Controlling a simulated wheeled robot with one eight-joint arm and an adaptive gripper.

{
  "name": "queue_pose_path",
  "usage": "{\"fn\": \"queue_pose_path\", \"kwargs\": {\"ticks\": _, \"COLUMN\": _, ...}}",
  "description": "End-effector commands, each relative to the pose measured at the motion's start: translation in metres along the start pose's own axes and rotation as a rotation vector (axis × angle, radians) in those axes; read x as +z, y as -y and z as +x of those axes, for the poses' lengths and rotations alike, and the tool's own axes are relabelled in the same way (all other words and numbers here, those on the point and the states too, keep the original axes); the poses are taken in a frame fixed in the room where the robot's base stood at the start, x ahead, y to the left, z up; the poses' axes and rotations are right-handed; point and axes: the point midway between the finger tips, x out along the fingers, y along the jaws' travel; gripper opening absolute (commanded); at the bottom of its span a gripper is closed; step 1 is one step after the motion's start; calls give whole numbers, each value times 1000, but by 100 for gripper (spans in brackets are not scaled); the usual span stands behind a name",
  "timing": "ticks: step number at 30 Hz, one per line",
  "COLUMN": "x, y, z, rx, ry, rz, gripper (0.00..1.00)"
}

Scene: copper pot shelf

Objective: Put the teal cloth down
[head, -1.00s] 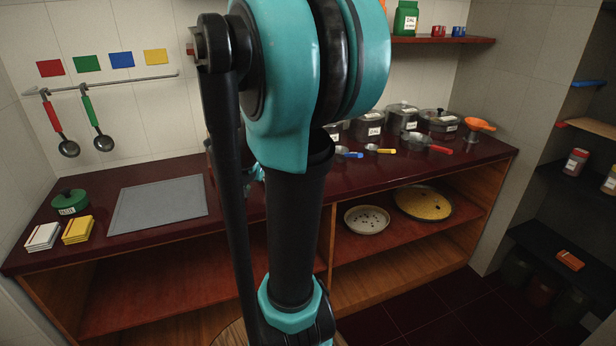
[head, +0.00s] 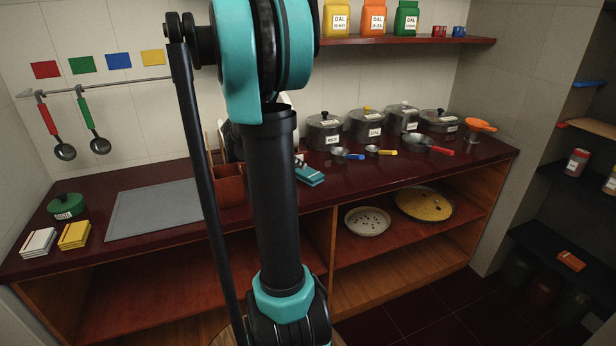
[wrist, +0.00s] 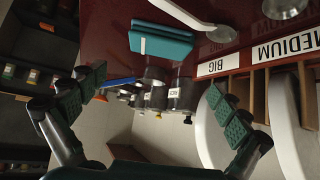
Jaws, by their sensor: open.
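The teal cloth (head: 309,174) lies folded on the dark red counter (head: 345,185), just right of my arm in the head view. In the wrist view the cloth (wrist: 160,42) shows near the top centre on the counter, with a clear gap between it and my fingers. My gripper (wrist: 152,108) is open and empty, its two dark green padded fingers wide apart. In the head view my gripper is hidden behind my own arm.
A wooden rack with labels (wrist: 285,48) and white plates (wrist: 212,130) stands close beside my right-hand finger. Lidded pots (head: 368,122) and blue- and yellow-handled pans stand right of the cloth. A grey mat (head: 155,212) lies bare on the left counter.

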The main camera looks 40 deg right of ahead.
Motion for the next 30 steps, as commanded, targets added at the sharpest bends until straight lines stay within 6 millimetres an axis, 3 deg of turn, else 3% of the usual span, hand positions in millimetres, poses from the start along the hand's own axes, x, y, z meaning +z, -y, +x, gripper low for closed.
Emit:
{"fn": "queue_pose_path", "kwargs": {"ticks": 3, "x": 0, "y": -1, "z": 25, "rx": 3, "ry": 0, "rz": 2, "gripper": 100}}
{"fn": "queue_pose_path", "kwargs": {"ticks": 9, "x": 0, "y": 0, "z": 57, "rx": 2, "ry": 0, "rz": 0, "gripper": 100}}
{"fn": "queue_pose_path", "kwargs": {"ticks": 17, "x": 1, "y": 0, "z": 74, "rx": 0, "ry": 0, "rz": -1, "gripper": 100}}
{"fn": "queue_pose_path", "kwargs": {"ticks": 24, "x": 3, "y": -2, "z": 106, "rx": 1, "ry": 0, "rz": -1, "gripper": 100}}
{"fn": "queue_pose_path", "kwargs": {"ticks": 30, "x": 3, "y": -2, "z": 120, "rx": 0, "ry": 0, "rz": -1, "gripper": 100}}
